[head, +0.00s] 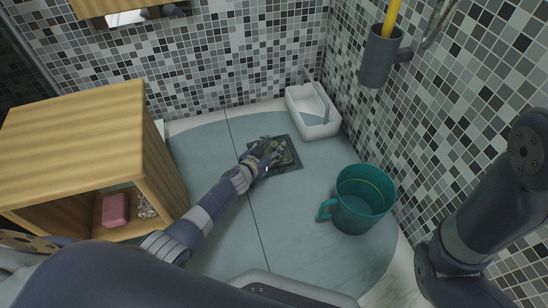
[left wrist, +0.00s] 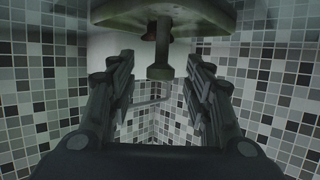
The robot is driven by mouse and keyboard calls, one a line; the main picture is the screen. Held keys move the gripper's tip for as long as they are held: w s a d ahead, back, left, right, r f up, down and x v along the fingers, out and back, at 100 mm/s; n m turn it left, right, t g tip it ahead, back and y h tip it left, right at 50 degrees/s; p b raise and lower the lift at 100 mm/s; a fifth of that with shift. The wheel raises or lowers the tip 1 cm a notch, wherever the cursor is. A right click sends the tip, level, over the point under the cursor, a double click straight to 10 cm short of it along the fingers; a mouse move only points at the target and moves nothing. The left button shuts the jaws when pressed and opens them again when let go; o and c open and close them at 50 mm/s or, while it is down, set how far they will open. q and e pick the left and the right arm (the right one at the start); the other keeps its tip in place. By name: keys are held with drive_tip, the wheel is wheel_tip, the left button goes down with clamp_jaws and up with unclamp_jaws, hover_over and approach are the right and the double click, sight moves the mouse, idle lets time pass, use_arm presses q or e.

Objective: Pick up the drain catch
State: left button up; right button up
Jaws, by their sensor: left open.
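The drain catch (head: 286,158) appears as a greenish square piece on a dark square plate on the floor, partly hidden by my left gripper (head: 268,155). My left gripper is open right at it. In the left wrist view, a greenish-grey plate (left wrist: 215,20), which looks like the drain catch, crosses the top. A stem with a rounded end runs from it into the gap between the two open fingers (left wrist: 160,72). I see no clear contact between the fingers and the stem. My right gripper is out of view; only my right arm shows.
A teal mug-like bucket (head: 361,199) stands right of the drain. A white tray-like basin (head: 313,112) stands near the back corner. A wooden shelf box (head: 85,140) with a pink block (head: 115,209) is at left. Tiled walls close off the back and right.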

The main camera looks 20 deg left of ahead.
use_arm(q)
drive_tip(key=shift+w, duration=0.15)
clamp_jaws()
drive_tip(key=shift+r, duration=0.1)
